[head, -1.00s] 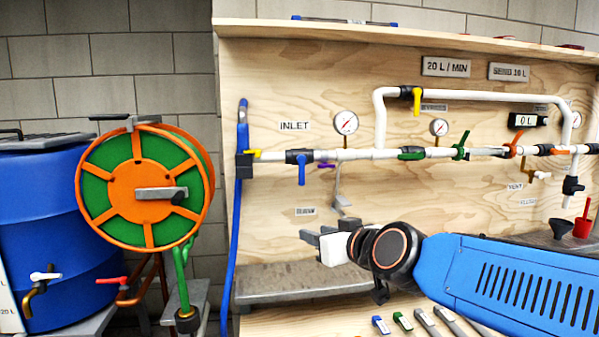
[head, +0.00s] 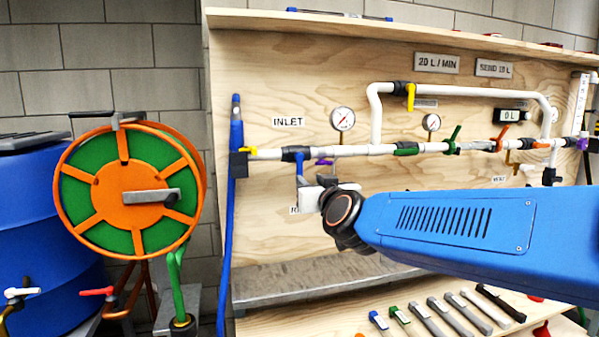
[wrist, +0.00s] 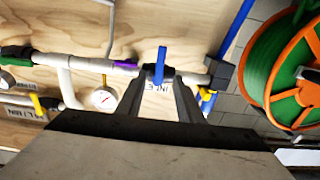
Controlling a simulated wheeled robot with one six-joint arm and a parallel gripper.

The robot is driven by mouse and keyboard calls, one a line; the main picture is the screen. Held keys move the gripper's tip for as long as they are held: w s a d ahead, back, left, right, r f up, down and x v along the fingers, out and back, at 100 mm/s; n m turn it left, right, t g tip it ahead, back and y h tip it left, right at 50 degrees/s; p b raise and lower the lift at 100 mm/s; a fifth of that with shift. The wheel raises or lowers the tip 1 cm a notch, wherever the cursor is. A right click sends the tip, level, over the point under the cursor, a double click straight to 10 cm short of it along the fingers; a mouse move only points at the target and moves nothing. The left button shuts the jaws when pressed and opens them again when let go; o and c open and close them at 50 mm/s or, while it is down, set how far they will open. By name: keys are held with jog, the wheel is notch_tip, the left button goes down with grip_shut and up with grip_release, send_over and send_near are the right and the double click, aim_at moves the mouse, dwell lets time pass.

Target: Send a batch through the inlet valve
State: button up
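The inlet valve's blue handle (head: 299,168) hangs down from the white pipe under the INLET label (head: 288,121). My gripper (head: 308,188) is at the lower end of this handle. In the wrist view, which is turned over, the blue handle (wrist: 160,62) shows between and just beyond the tips of my two spread fingers (wrist: 159,85). The fingers look open; contact with the handle cannot be told. The flow meter (head: 511,114) reads 0 L. Signs read 20 L / MIN (head: 437,63) and SEND 10 L (head: 494,68).
A green hose on an orange reel (head: 129,190) and a blue barrel (head: 40,230) stand at the left. A grey ledge (head: 300,284) lies below the panel. Several tools (head: 420,315) lie at the front. Gauges (head: 342,119) and other valves line the pipe.

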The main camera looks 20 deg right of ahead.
aim_at(300, 171)
jog(key=w, duration=1.1)
jog(key=shift+w, duration=0.35)
grip_shut()
